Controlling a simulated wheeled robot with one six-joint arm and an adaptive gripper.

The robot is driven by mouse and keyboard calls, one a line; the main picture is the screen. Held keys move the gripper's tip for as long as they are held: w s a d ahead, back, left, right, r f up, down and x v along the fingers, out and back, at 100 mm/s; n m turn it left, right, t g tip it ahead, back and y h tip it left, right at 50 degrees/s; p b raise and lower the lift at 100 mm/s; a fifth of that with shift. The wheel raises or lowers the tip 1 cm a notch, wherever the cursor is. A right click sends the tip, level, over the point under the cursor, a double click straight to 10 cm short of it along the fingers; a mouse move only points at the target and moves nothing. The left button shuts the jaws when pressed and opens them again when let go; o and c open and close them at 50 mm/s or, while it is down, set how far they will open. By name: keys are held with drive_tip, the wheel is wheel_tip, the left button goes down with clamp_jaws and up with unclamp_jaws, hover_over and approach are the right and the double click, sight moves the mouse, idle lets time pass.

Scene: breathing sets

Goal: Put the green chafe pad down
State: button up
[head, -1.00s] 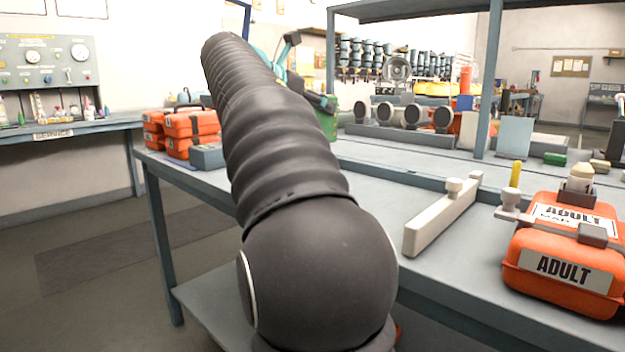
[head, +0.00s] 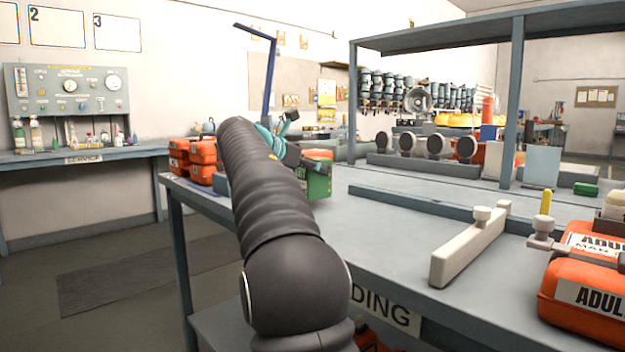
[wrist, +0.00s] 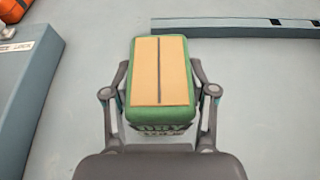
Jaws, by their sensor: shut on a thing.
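The green chafe pad (wrist: 128,93) is a green block with a tan top and a dark line along it. My gripper (wrist: 160,85) is shut on it, with one finger on each side. Pale lettering shows on its near face. In the head view the pad (head: 319,182) shows at the end of my dark arm, over the far left part of the grey bench (head: 395,213). I cannot tell whether its underside touches the bench. My arm and gripper hide part of it.
Orange cases (head: 203,152) stand left of the pad. A raised strip (head: 430,203) runs along the bench. A beige bar (head: 468,248) and an orange ADULT case (head: 580,290) lie to the right. The wrist view shows clear bench around the pad, with a blue-grey block (wrist: 28,85) left.

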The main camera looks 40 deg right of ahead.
drive_tip(key=shift+f, duration=0.9)
drive_tip(key=shift+f, duration=0.15)
drive_tip(key=o, duration=1.6)
drive_tip(key=shift+a+r, duration=0.3)
drive_tip(key=shift+a, duration=0.05)
drive_tip(key=p+v, duration=0.1)
drive_tip(key=v, duration=1)
drive_tip(key=shift+a+p, duration=0.1)
drive_tip(key=shift+p, duration=0.3)
